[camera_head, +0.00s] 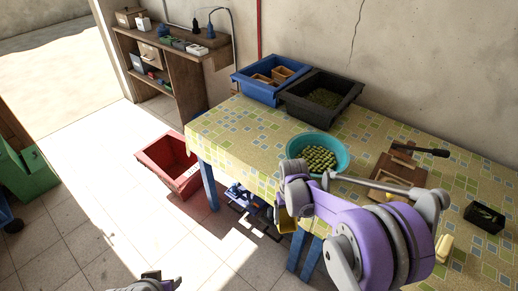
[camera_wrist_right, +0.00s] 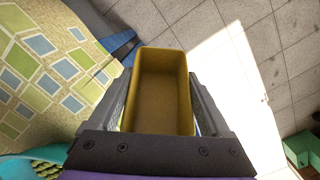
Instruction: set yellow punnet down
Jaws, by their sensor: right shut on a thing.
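My right gripper (camera_head: 291,207) is shut on the yellow punnet (camera_head: 286,221), at the table's front edge. In the right wrist view the punnet (camera_wrist_right: 160,92) sits between the two fingers of the gripper (camera_wrist_right: 162,78); it looks empty, its open top facing the camera. The floor and the table edge show beyond it. In the head view most of the punnet is hidden behind my right wrist. My left gripper (camera_head: 152,283) shows only in part at the bottom edge; its jaws are not clear.
The table with a patterned cloth (camera_head: 222,133) holds a blue crate (camera_head: 254,92), a black crate (camera_head: 297,106), a teal bowl (camera_head: 291,150) of green fruit, a wooden tray (camera_head: 381,178) and a small black box (camera_head: 484,217). A red crate (camera_head: 157,158) stands on the floor.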

